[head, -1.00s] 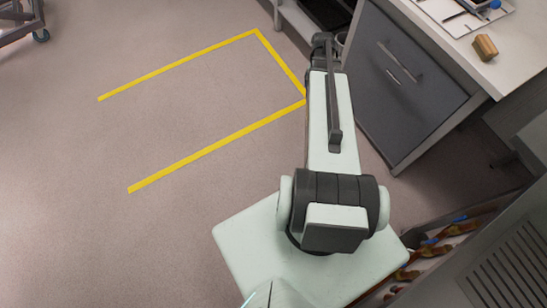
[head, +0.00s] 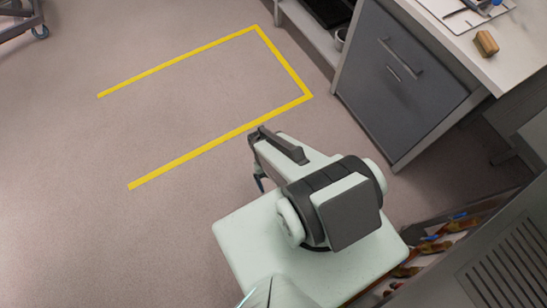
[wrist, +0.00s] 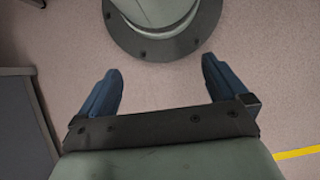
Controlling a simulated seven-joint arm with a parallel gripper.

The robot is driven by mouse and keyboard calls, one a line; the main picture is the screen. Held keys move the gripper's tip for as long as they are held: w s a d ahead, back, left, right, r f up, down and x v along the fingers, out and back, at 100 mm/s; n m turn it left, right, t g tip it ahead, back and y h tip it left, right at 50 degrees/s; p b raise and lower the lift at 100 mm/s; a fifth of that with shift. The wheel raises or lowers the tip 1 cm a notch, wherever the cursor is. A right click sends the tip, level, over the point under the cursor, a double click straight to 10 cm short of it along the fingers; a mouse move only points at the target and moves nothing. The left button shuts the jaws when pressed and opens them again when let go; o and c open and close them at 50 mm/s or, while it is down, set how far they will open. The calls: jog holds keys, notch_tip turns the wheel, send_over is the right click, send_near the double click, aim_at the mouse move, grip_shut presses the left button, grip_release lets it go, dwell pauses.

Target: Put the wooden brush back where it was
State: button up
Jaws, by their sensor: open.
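A small wooden block that looks like the wooden brush (head: 487,43) lies on the light counter top (head: 515,62) at the upper right of the head view. It lies beside a white board. My gripper (wrist: 161,72) is open and empty in the wrist view, with its two blue fingers spread over the floor. In the head view only a bit of a blue finger (head: 260,184) shows below the arm's end. The gripper is well away from the brush, to its lower left and off the counter. The brush is not in the wrist view.
The white board (head: 462,20) holds a few small tools. A grey cabinet (head: 400,85) stands under the counter. Yellow tape (head: 220,137) marks an open rectangle on clear floor. A wheeled cart (head: 20,18) is at the upper left. A vented grey unit (head: 510,265) is at lower right.

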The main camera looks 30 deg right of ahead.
jog(key=s, duration=0.1)
jog(key=s+a, duration=0.1)
jog(key=s+n, duration=0.1)
jog(key=shift+s+a+f, duration=0.15)
jog(key=shift+a+f, duration=0.15)
jog(key=shift+f, duration=0.1)
jog(key=shift+c, duration=0.4)
dwell(0.6)
